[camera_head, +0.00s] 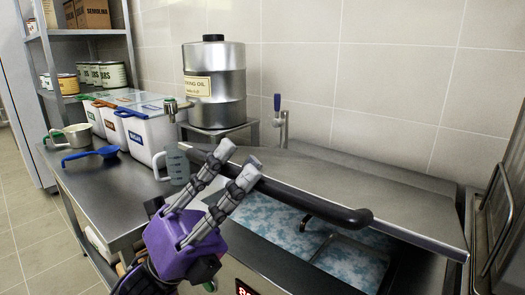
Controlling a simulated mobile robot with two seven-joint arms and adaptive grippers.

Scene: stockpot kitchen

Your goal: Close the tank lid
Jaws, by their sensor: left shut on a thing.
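The grey metal tank lid (400,203) is partly raised and tilted, with a gap under its front edge. A black bar handle (320,207) runs along that edge. The tank (262,275) lies below, and pale blue patterned contents show through the gap. My left gripper (239,156) reaches up from the lower left with its two grey fingers at the left end of the handle and is shut on it. The fingers hide that end of the handle. My right gripper is not in view.
A steel counter (100,190) on the left holds white bins (150,133), a blue scoop (90,156) and a measuring jug (177,165). An oil drum (214,90) stands on a stand behind. A blue-handled tap (279,115) rises behind the lid.

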